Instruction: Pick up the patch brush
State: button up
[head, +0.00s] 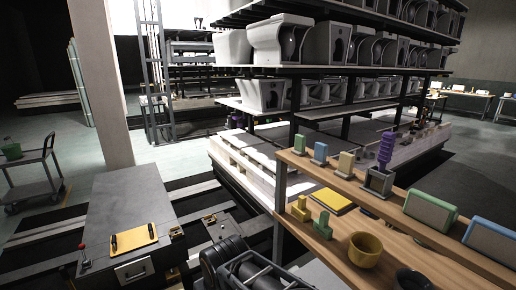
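I cannot make out the patch brush for certain in the head view. A purple ribbed piece (385,148) stands upright in a grey square holder (378,182) on the wooden shelf at the right; it may be a handle, and its lower end is hidden in the holder. Black parts of my arm, probably with my gripper (250,270), show at the bottom middle, left of and below the shelf. Fingertips are not clear there, and nothing is visibly held.
The wooden shelf (450,250) also bears small green, blue and tan blocks, a yellow pad (333,201), a yellow pot (364,249) and green-edged and blue-edged sponges. A grey cabinet (130,200) with a yellow clipboard stands left. Racks of grey ware (280,42) rise behind.

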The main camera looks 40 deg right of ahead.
aim_at(388, 141)
jog(key=i, duration=1.3)
jog(key=z, duration=2.05)
